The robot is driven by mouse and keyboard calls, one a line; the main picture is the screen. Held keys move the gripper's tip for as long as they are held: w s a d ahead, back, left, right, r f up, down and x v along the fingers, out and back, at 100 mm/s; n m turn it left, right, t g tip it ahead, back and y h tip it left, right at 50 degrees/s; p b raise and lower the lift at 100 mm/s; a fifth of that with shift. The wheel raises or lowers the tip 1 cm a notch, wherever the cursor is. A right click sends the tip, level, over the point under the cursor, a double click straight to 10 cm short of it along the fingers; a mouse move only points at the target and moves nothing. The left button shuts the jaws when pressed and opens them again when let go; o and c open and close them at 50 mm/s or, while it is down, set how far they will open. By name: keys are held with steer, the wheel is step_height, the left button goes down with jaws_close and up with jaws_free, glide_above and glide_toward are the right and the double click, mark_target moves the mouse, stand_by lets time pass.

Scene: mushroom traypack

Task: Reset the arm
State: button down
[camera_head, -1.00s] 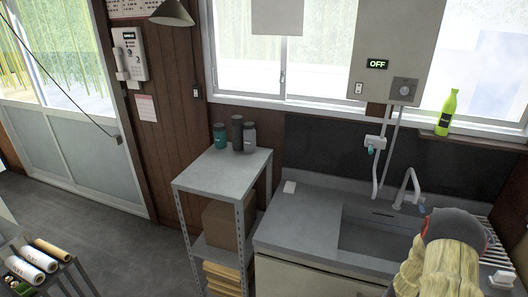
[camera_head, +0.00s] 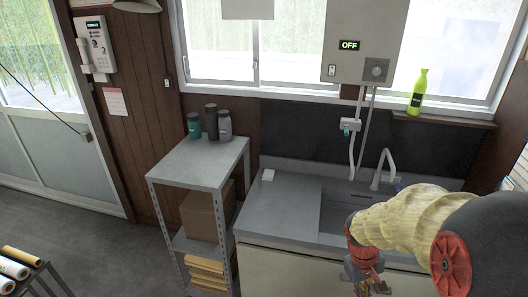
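My arm comes in from the right side of the head view, in a pale ribbed cover with a dark joint and red-orange parts. It reaches in front of the right part of the sink counter. My gripper (camera_head: 369,286) is at the bottom edge, below the red-orange wrist, and partly cut off by the frame. Its fingers are too small and cut off to tell whether they are open or shut. I see nothing clearly held in it.
A sink counter (camera_head: 283,205) stands ahead, with a faucet (camera_head: 384,168). A metal shelf (camera_head: 200,163) with several bottles on top stands left of it. A green bottle (camera_head: 417,95) is on the windowsill. Rolls lie on a rack at bottom left. The floor (camera_head: 85,232) at left is open.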

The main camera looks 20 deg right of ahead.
steer(key=s+a+r+t+y+b, duration=0.1)
steer(key=s+a+r+t+b, duration=0.1)
steer(key=a+r, duration=0.5)
steer(key=s+a+r+t+y+b, duration=0.1)
steer(key=a+r+t+b, duration=0.2)
steer(key=a, duration=1)
step_height(320, 180, up, 4)
steer(key=shift+s+a+f+n+t, duration=0.1)
steer(key=shift+s+a+n+t, duration=0.3)
steer(key=shift+t, duration=0.6)
